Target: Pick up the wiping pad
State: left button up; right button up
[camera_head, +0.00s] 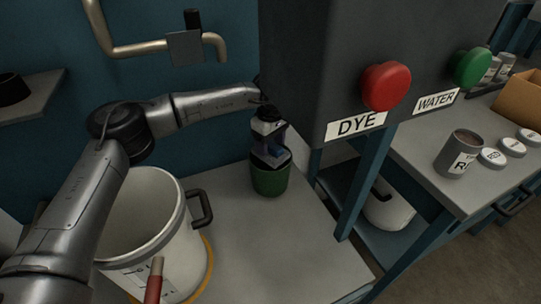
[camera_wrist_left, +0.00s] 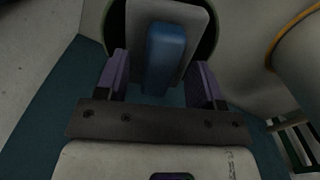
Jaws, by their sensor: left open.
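The wiping pad, a pale grey slab with a blue handle (camera_wrist_left: 167,58), shows at the top middle of the left wrist view. It stands in or over the green holder (camera_head: 269,182), whose rim curves around it in the wrist view. My left gripper (camera_head: 270,155) points down just above the holder in the head view. In the wrist view the gripper (camera_wrist_left: 160,80) is open, with a purple finger on each side of the blue handle. I see gaps between the fingers and the handle. In the head view the gripper mostly hides the pad. My right gripper is not in view.
A large white bucket (camera_head: 145,215) with a dark handle stands left of the holder, under my left arm. A dark machine box with a red button (camera_head: 386,86) and a green button (camera_head: 472,69) overhangs on the right. The bench front (camera_head: 265,270) is clear.

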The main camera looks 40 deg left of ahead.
aim_at(272, 145)
pick_arm(q)
jog(key=shift+r, duration=0.1)
jog(key=shift+c, duration=0.2)
jog(key=c, duration=1)
jog(key=shift+r, duration=0.1)
jog(key=shift+r+p, duration=0.55)
jog(key=r+p, duration=0.3)
jog(key=shift+d+r, duration=0.35)
jog(key=shift+r, duration=0.05)
jog(key=d+r+p, duration=0.1)
jog(key=d+r, duration=0.1)
jog(key=d, duration=0.1)
jog(key=w+d+r+p, duration=0.1)
jog(key=d+r+p, duration=0.1)
jog(key=d, duration=0.2)
jog(key=d+r+p, duration=0.2)
jog(key=d, duration=0.2)
jog(key=shift+w, duration=0.3)
